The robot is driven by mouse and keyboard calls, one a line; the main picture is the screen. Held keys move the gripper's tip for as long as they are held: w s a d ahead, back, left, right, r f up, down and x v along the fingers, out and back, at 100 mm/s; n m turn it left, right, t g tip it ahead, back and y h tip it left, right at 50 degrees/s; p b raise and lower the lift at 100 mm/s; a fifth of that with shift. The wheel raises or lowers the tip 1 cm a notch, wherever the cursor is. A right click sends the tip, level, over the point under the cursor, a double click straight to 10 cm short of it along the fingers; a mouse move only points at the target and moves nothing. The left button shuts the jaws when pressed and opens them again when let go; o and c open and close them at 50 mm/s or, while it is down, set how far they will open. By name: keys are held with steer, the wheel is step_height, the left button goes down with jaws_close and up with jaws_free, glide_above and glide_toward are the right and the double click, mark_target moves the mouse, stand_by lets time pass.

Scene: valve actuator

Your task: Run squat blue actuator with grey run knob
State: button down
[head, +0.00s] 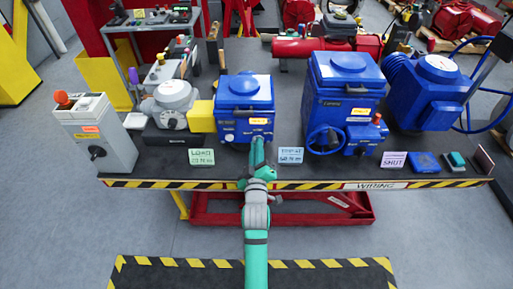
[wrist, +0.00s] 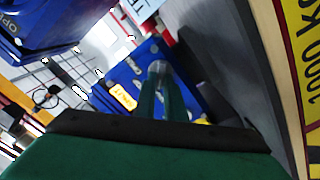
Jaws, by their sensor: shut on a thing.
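The squat blue actuator (head: 240,92) stands on the dark bench, left of the taller blue unit. Its front carries a yellow label, also seen in the wrist view on the blue housing (wrist: 120,72). My gripper (head: 257,142) reaches the lower right of its front face. In the wrist view my gripper (wrist: 160,74) has its green fingers close together, shut on the grey run knob (wrist: 157,66) at the blue face. In the head view the knob is hidden behind my gripper. The knob's exact turn cannot be told.
A taller blue actuator (head: 345,75) with a blue handwheel (head: 325,140) stands to the right, and a round blue unit (head: 430,90) beyond it. A yellow block (head: 201,116) touches the left side. Cards (head: 205,157) stand along the striped front edge (head: 300,185).

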steer(key=shift+m, duration=0.3)
steer(key=m, duration=0.4)
steer(key=shift+d+m, duration=0.15)
steer(key=shift+m, duration=1.85)
steer(key=c, duration=1.8)
jaws_free()
steer(key=shift+s, duration=0.1)
steer(key=s, duration=1)
steer(key=shift+s, duration=0.3)
